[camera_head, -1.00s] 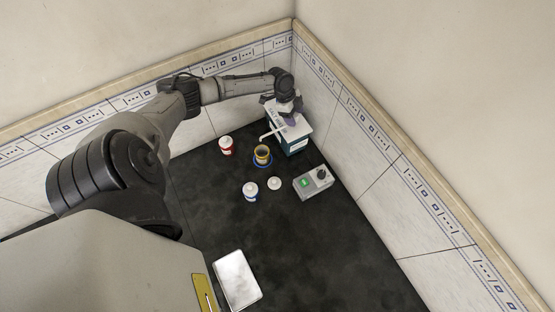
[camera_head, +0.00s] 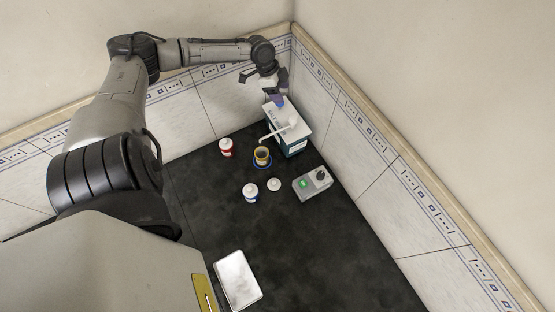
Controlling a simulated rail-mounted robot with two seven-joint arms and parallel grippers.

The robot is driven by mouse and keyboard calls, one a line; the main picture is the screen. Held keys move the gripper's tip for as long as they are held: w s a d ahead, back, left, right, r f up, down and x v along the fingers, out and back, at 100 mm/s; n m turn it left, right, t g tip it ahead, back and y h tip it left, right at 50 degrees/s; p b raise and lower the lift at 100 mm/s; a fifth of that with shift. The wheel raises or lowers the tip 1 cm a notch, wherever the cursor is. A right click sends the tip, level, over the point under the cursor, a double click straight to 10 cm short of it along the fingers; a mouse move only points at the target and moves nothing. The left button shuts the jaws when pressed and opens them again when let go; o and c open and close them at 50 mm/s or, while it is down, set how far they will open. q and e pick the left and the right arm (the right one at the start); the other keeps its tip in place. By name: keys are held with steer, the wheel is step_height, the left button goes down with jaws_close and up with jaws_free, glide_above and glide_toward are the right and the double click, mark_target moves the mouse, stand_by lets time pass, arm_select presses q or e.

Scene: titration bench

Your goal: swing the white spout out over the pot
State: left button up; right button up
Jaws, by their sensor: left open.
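The pot (camera_head: 262,154), yellow-rimmed with a dark inside, stands on a blue base in front of the box. My left gripper (camera_head: 280,104) is open above the back of the box, apart from the spout. Its fingertips are small and partly unclear. My right gripper is not in view.
A red and white jar (camera_head: 226,147) stands left of the pot. A blue and white jar (camera_head: 251,192), a small white lid (camera_head: 274,184) and a grey device with a knob (camera_head: 313,183) are in front. A white tray (camera_head: 237,279) lies nearer. The bench between is clear.

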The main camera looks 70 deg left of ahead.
arm_select(q)
steer(key=s+d+f+g+p, duration=0.1)
steer(key=s+d+f, duration=0.15)
steer(key=d, duration=0.25)
steer(key=s+d+f+m, duration=0.1)
steer(key=s+d+f, duration=0.15)
steer(key=d, duration=0.25)
steer(key=s+d+f+g+p, duration=0.1)
steer(key=s+d+f, duration=0.1)
steer(key=d+f, duration=0.25)
steer(key=s+d+p, duration=0.1)
steer(key=s+d, duration=0.2)
steer(key=d, duration=0.5)
steer(key=s+d+r+n+p, duration=0.1)
steer(key=s+d, duration=0.3)
steer(key=d, duration=0.4)
steer(key=shift+s+r+t, duration=0.25)
steer(key=shift+s+t, duration=0.05)
